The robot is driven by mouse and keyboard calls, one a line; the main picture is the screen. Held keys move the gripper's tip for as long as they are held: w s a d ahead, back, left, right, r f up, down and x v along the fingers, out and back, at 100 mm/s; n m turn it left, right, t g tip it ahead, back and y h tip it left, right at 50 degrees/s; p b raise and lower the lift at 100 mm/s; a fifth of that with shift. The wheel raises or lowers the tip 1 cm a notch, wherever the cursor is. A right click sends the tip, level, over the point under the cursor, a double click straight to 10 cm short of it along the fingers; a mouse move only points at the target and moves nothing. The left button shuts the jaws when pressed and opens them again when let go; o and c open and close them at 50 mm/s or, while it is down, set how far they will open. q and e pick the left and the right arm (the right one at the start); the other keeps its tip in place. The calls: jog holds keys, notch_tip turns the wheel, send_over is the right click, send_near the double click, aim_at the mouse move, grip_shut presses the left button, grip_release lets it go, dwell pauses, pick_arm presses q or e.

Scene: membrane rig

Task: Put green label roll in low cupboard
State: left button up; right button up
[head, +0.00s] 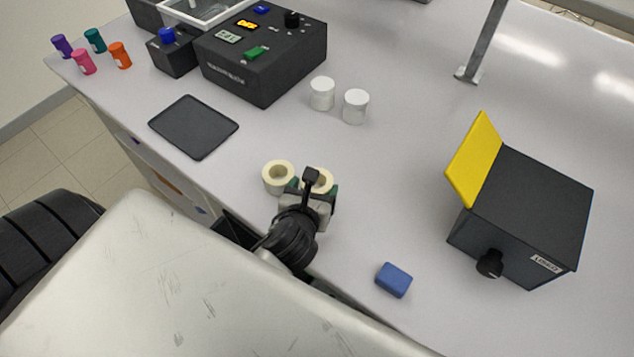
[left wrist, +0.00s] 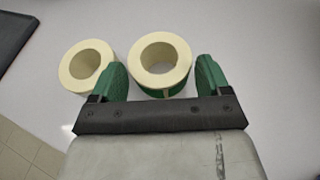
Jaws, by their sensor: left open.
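The green label roll (left wrist: 175,89), with a cream top ring and green lower side, stands between the open fingers of my left gripper (left wrist: 160,80). In the head view its cream top (head: 320,178) is partly hidden by my left gripper (head: 312,188). I cannot tell whether the fingers touch it. A second cream roll (head: 278,176) stands close on its left, and also shows in the left wrist view (left wrist: 84,66). Cupboard fronts (head: 170,185) with coloured marks show below the bench's left edge; the low cupboard cannot be made out clearly. My right gripper is not in view.
A dark flat tray (head: 194,127) lies left of the rolls. Two white jars (head: 322,93) stand behind them. A blue block (head: 394,280) and a black box with a yellow flap (head: 475,160) are to the right. A black control box (head: 262,60) stands at the back.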

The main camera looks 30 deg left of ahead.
aim_at(325, 178)
pick_arm(q)
jog(key=shift+x, duration=1.8)
jog(key=c, duration=0.6)
jog(key=shift+r, duration=0.1)
